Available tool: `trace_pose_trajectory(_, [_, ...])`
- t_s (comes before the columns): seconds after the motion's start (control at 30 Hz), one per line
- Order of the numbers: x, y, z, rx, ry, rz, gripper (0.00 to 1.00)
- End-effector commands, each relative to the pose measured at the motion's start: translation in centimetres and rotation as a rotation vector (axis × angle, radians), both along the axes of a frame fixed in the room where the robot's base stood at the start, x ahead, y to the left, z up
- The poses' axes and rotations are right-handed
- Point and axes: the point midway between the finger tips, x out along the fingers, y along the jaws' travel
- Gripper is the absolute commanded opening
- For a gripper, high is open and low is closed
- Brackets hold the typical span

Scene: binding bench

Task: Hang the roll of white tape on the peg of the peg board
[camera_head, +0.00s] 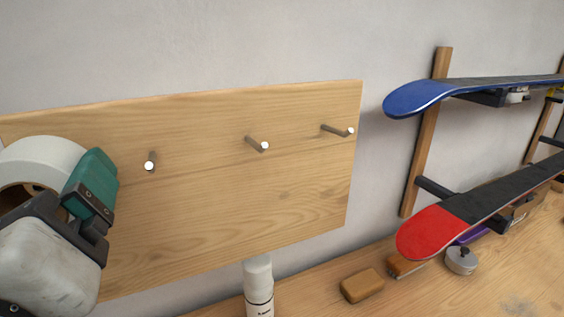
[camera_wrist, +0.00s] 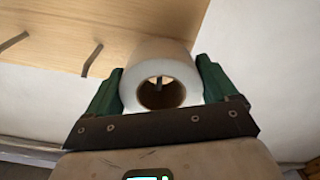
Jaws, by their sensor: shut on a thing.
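My gripper (camera_wrist: 160,76) is shut on the roll of white tape (camera_wrist: 150,64), with one green finger on each side. In the head view the roll (camera_head: 48,152) is at the left, in front of the peg board (camera_head: 230,210). In the wrist view a thin grey piece like a peg shows through the roll's hole. I cannot tell whether it is inside the hole or behind it. My gripper hides the board's lower left.
A white bottle (camera_head: 258,285) stands below the board. A blue board (camera_head: 420,98) and a red and black board (camera_head: 435,232) rest on a wall rack at the right. A tan block (camera_head: 362,286) and a metal weight (camera_head: 461,261) lie on the bench (camera_head: 420,298).

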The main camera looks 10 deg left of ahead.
Motion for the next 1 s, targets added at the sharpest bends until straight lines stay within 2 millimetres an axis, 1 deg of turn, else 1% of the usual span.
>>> trace_pose_trajectory(0.13, [-0.1,-0.1,0.0,0.001,0.000,-0.001,0.58])
trace_pose_trajectory(0.4, [1.8,0.5,-0.6,0.000,0.001,-0.004,0.58])
trace_pose_trajectory(0.6, [2.9,0.8,-1.0,0.000,0.000,-0.003,0.58])
trace_pose_trajectory(1.0, [3.1,0.9,-1.1,0.001,0.000,-0.003,0.58])
